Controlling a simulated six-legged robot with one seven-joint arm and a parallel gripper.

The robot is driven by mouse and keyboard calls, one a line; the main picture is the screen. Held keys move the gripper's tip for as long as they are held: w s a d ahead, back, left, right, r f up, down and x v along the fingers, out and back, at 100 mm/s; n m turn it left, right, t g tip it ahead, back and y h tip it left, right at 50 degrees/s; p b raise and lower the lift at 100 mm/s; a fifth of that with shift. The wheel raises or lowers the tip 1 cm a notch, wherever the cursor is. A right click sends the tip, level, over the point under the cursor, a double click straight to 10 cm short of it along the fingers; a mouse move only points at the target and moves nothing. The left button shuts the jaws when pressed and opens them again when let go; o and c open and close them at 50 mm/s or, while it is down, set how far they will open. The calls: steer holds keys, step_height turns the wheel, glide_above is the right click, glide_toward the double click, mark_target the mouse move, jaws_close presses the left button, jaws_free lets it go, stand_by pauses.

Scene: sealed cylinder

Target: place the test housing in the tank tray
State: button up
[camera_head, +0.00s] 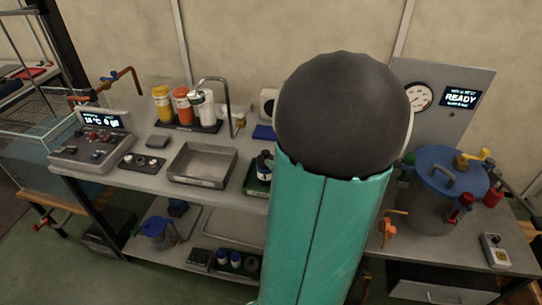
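My own teal arm link with a dark rounded end fills the middle of the head view, and my gripper does not show. I cannot tell for sure which thing is the test housing. A small grey vessel with a blue top (157,232) stands on the lower shelf at left. A glass-sided tank (40,150) stands at the left edge, with a wire rack (22,112) at its top. An empty metal tray (202,180) lies on the bench. Which of these is the tank tray is not clear.
A control box (92,150) and several bottles (183,107) are on the bench (125,187). A large blue-lidded vessel (430,208) stands at right beside a gauge panel reading READY (458,97). My arm hides the bench's middle. Floor is clear at lower left.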

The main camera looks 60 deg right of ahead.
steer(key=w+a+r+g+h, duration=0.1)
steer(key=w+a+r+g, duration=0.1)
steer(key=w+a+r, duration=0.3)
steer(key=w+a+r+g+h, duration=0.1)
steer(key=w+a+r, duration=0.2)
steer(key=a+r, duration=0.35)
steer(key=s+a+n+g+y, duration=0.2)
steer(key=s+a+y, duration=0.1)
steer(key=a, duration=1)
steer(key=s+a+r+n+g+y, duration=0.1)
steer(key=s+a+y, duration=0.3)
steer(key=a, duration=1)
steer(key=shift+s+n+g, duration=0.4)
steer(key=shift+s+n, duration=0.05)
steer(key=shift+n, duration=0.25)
